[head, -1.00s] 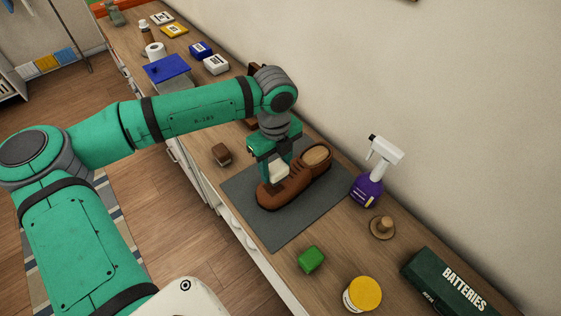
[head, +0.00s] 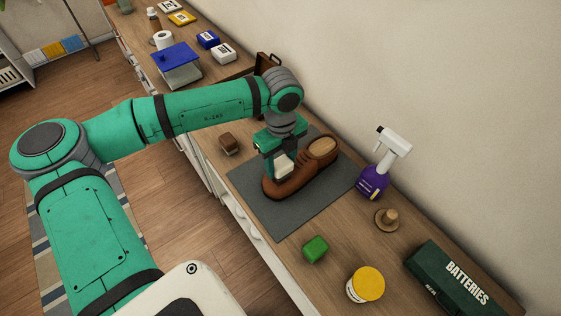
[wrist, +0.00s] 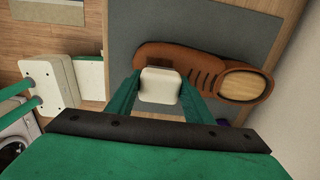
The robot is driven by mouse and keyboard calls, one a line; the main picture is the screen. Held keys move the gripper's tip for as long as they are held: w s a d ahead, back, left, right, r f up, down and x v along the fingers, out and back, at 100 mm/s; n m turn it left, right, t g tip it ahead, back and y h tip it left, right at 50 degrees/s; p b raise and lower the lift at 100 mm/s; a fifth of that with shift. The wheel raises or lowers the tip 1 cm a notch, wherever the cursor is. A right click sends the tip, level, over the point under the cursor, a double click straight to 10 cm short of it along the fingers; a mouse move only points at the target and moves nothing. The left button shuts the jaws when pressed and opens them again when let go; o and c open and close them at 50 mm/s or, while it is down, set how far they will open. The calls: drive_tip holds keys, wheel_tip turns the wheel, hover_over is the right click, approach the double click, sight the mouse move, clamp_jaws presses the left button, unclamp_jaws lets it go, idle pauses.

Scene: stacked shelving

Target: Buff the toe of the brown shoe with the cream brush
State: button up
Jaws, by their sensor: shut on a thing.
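The brown shoe (head: 302,173) lies on a dark grey mat (head: 251,203), its toe toward the lower left and its opening toward the upper right. In the wrist view the shoe (wrist: 205,72) has its toe at the left. My gripper (head: 279,167) is shut on the cream brush (head: 284,171), held over the front part of the shoe. The wrist view shows the brush (wrist: 159,86) between both fingers, overlapping the near side of the toe. The bristles are largely hidden, so I cannot tell whether they touch the leather.
A purple spray bottle (head: 379,170) and a round wooden knob (head: 387,219) stand right of the mat. A green block (head: 315,249), yellow-lidded jar (head: 366,285) and batteries box (head: 450,279) are in front. A brown block (head: 229,144) sits left of the mat.

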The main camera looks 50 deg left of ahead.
drive_tip(key=shift+f, duration=0.15)
drive_tip(key=shift+f, duration=0.55)
drive_tip(key=shift+f, duration=0.3)
idle(1.2)
drive_tip(key=shift+s, duration=0.15)
